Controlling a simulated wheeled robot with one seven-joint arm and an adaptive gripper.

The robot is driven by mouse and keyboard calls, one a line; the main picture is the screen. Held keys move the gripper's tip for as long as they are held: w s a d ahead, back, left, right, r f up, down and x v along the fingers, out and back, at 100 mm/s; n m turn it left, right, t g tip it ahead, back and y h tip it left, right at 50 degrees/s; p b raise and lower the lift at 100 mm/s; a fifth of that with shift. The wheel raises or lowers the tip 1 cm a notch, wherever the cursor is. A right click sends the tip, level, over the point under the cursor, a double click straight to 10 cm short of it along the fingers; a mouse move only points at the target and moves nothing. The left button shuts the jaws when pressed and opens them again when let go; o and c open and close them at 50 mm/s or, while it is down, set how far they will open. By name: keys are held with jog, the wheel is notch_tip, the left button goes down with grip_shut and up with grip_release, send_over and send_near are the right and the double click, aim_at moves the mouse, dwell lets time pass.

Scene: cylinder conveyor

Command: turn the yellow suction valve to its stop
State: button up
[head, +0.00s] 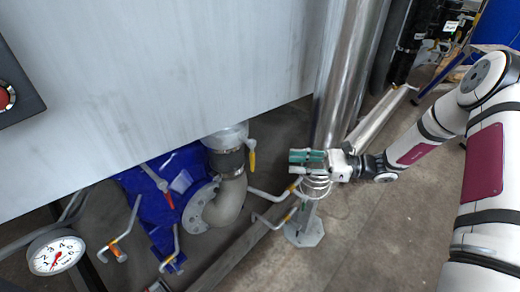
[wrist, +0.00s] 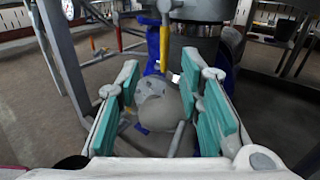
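The yellow suction valve handle (head: 251,160) hangs downward beside the grey pipe elbow (head: 228,200), under the large grey panel. In the wrist view the yellow handle (wrist: 164,48) stands upright in the picture, beyond my fingertips and near the middle. My gripper (head: 294,164) has teal finger pads and is to the right of the handle, apart from it. In the wrist view my gripper (wrist: 160,75) is open, with a wide gap between its pads and nothing held. The elbow shows through this gap.
A polished vertical column (head: 345,80) stands close behind my gripper. Bent grey rods with orange marks (head: 290,214) stick out below it. A dial gauge (head: 57,255) is at the lower left. A blue part (head: 165,195) lies behind the elbow. Open floor (head: 370,240) is at the right.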

aim_at(252, 158)
jog(key=shift+m+t, duration=0.3)
jog(key=a, duration=0.4)
jog(key=w+a+b, duration=0.1)
jog(key=a, duration=0.4)
jog(key=a+b, duration=0.1)
jog(key=a, duration=0.3)
jog(key=shift+w+a+f, duration=0.2)
jog(key=shift+w, duration=0.05)
grip_shut()
